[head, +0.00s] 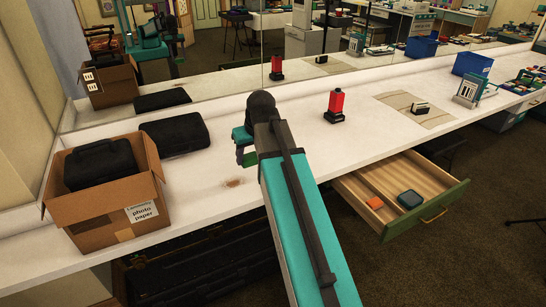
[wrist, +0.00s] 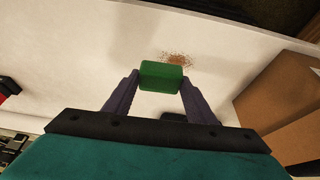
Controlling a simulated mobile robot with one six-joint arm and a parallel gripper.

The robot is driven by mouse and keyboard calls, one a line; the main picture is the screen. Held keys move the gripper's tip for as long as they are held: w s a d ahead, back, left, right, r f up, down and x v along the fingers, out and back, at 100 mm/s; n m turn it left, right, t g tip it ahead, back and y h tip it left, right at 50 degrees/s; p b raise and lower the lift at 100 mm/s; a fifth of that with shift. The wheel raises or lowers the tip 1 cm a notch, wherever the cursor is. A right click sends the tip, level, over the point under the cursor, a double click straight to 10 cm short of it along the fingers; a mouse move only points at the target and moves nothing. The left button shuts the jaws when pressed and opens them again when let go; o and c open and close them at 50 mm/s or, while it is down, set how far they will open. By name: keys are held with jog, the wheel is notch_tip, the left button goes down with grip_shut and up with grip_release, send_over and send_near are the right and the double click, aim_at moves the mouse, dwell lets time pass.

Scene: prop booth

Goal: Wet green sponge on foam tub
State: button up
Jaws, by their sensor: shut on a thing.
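My gripper (head: 246,150) is shut on a green sponge (head: 250,158), above the white counter. In the wrist view the sponge (wrist: 161,76) is a green block between the tips of the two dark fingers. A brown speckled patch (head: 233,183) marks the counter near the sponge; it also shows in the wrist view (wrist: 177,59), just beyond the sponge. A small dark blue, square, tub-like item (head: 410,199) lies in the open drawer; I cannot tell whether it is the foam tub.
The green-fronted drawer (head: 425,216) stands open below the counter, with an orange block (head: 375,203) inside. An open cardboard box (head: 125,205) holding a black case stands left.

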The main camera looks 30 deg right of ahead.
jog(key=a+r, duration=0.4)
jog(key=a, duration=0.9)
jog(key=shift+a, duration=0.2)
